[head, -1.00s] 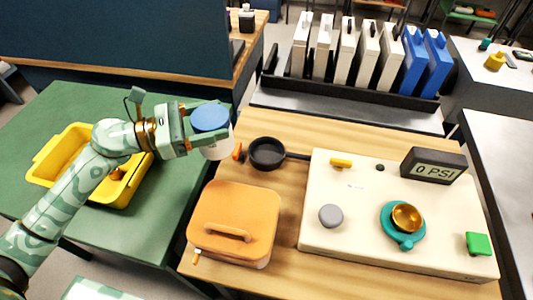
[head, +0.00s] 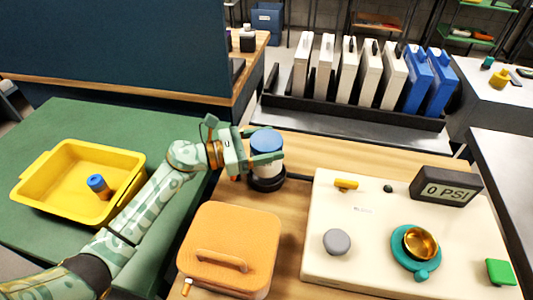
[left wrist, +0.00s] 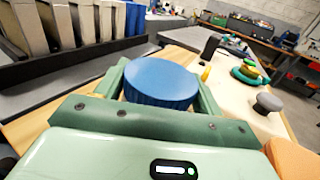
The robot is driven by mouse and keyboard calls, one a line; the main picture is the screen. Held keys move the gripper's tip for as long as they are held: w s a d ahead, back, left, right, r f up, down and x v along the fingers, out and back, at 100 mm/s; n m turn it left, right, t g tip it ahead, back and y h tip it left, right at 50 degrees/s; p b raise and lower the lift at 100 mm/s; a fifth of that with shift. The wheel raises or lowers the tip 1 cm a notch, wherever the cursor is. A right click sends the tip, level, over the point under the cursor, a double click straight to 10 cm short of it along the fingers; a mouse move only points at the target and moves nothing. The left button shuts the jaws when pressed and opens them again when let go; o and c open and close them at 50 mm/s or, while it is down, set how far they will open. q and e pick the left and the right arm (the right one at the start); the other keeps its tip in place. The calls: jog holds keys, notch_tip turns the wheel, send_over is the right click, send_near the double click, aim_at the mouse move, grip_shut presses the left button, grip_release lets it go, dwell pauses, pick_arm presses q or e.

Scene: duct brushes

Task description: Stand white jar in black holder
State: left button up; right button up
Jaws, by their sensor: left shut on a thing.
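The white jar (head: 267,169) with a blue lid is upright between the fingers of my left gripper (head: 266,158), which is shut on it. The black round holder (head: 268,184) is directly below the jar, on the wooden table. The jar covers most of the holder's opening, and I cannot tell whether its base rests on the holder's floor. In the left wrist view the blue lid (left wrist: 161,82) shows between the green fingers; the holder is hidden there. My right gripper is not in view.
An orange lidded box (head: 230,245) stands in front of the holder. A cream panel (head: 380,240) with knobs and a gauge reading 0 PSI is to the right. A yellow bin (head: 65,205) holding a blue-topped item sits on the green table at left.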

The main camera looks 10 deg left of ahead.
pick_arm(q)
notch_tip(320, 180, down, 3)
jog(key=shift+w+f+b, duration=0.1)
jog(key=shift+b, duration=0.4)
jog(key=shift+f+b, duration=0.35)
jog(key=shift+f, duration=0.05)
jog(key=o, duration=1.4)
jog(key=shift+r, duration=0.1)
jog(key=shift+c, duration=0.2)
